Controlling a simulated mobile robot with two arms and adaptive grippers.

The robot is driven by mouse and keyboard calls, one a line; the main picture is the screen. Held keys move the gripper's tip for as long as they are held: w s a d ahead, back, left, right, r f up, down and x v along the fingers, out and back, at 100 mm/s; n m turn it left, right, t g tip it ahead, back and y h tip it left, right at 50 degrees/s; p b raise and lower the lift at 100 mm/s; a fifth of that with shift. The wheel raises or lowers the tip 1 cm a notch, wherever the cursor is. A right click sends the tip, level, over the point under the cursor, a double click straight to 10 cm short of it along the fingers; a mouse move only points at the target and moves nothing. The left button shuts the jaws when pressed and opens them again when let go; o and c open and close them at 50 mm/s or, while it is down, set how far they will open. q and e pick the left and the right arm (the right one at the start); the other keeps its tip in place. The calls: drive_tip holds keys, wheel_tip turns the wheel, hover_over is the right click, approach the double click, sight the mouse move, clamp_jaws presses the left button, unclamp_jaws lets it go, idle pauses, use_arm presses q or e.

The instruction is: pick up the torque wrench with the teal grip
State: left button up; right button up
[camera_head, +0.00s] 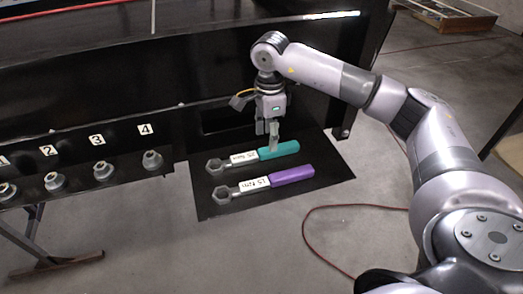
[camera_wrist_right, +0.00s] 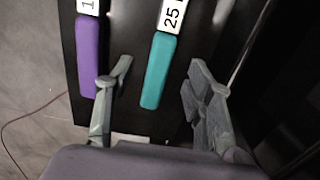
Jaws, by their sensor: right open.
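The torque wrench with the teal grip (camera_head: 279,151) lies on a black mat (camera_head: 323,163), its ring head at the left and a white label on its shaft. In the right wrist view its teal grip (camera_wrist_right: 158,70) lies between my open fingers, with a gap on each side. My right gripper (camera_head: 273,146) points down at the teal grip in the head view; the wrist view also shows it (camera_wrist_right: 157,82). Whether the fingertips reach down beside the grip is hard to tell. My left gripper is not in view.
A wrench with a purple grip (camera_head: 291,174) lies parallel, just in front of the teal one; it also shows in the wrist view (camera_wrist_right: 88,55). At left, a dark rail (camera_head: 120,160) carries numbered fittings. A red cable (camera_head: 318,236) lies on the floor.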

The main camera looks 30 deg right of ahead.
sight(254, 156)
drive_tip(key=shift+f, duration=0.15)
drive_tip(key=shift+f+p, duration=0.3)
drive_tip(key=shift+p, duration=0.2)
wheel_tip(254, 156, down, 4)
drive_tip(key=shift+w+r+p, duration=0.1)
drive_tip(key=shift+r+p, duration=0.1)
drive_tip(key=shift+p, duration=0.8)
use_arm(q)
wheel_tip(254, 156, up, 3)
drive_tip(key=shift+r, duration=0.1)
use_arm(e)
drive_tip(key=shift+f, duration=0.5)
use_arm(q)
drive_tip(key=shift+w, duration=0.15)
use_arm(e)
clamp_jaws()
drive_tip(key=shift+r, duration=0.1)
